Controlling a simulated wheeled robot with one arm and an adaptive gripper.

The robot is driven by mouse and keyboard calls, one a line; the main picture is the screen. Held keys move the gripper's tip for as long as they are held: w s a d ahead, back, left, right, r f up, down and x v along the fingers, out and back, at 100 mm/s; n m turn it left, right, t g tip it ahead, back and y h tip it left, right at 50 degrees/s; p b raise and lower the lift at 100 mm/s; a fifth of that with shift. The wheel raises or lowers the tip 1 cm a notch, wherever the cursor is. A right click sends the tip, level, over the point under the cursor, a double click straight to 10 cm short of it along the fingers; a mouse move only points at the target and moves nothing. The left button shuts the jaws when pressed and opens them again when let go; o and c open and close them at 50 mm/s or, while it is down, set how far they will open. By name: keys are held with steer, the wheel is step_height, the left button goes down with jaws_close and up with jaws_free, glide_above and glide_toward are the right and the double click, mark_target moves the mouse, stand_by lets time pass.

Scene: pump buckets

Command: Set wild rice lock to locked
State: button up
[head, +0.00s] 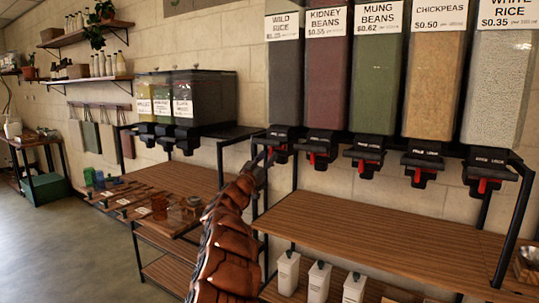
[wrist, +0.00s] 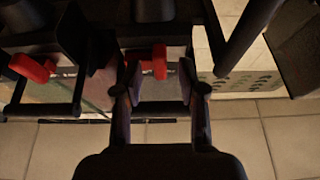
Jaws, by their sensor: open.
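The wild rice dispenser (head: 284,88) is the leftmost tall bin of the right-hand row, filled with dark grain. Its black lock head (head: 284,134) hangs below the bin, partly hidden by my arm. My gripper (head: 264,158) is raised just below and in front of this head. In the wrist view, my gripper (wrist: 159,80) is open, with one finger on each side of a red lever (wrist: 159,61). The lever lies near the fingertips; I cannot tell whether they touch it. The lock's set position cannot be read from these views.
The kidney beans lock (head: 318,148) is close on the right, with more locks beyond it. A second red lever (wrist: 32,68) shows left in the wrist view. A wooden shelf (head: 390,232) lies below. A black frame post (head: 256,200) stands near my arm.

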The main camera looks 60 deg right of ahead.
mark_target(277, 151)
steer(key=shift+x, duration=1.05)
steer(key=shift+r, duration=0.1)
jaws_close()
